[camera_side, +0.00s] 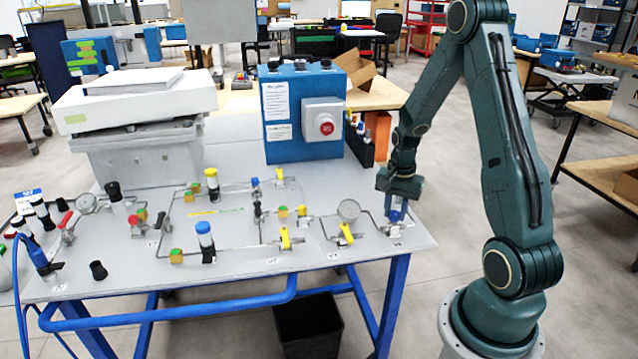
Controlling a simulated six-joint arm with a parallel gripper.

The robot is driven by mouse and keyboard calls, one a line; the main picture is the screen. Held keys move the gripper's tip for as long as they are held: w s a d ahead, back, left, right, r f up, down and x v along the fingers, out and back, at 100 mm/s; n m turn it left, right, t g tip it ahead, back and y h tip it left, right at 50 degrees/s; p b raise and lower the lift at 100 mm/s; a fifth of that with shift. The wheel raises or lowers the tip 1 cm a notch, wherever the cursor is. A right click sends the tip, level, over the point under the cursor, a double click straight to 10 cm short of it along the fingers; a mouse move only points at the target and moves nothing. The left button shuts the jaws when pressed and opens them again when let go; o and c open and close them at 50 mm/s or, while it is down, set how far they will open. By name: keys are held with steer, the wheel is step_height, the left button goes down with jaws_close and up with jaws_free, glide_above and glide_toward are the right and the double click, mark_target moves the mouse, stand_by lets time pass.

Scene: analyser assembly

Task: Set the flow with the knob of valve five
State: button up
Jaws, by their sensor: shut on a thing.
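My gripper (397,207) points down at the right end of the grey panel (225,275). It is shut on a blue knob (394,216), which shows just below and between the fingers. The knob sits on a valve at the right end of the pipe run, with a small white label (396,243) in front of it. The label is too small to read surely, but this looks like valve five. The fingers and hand hide the knob's upper part, and its turn angle cannot be told.
A taller blue-capped valve (205,237) stands farther left. Behind is a blue box (303,110) with a red button (325,125). The panel's front right corner is clear.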

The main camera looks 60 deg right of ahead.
mark_target(395, 213)
steer(key=shift+n, duration=0.3)
steer(key=o, duration=1)
steer(key=shift+r, duration=0.1)
step_height(395, 213, up, 14)
stand_by(0.5)
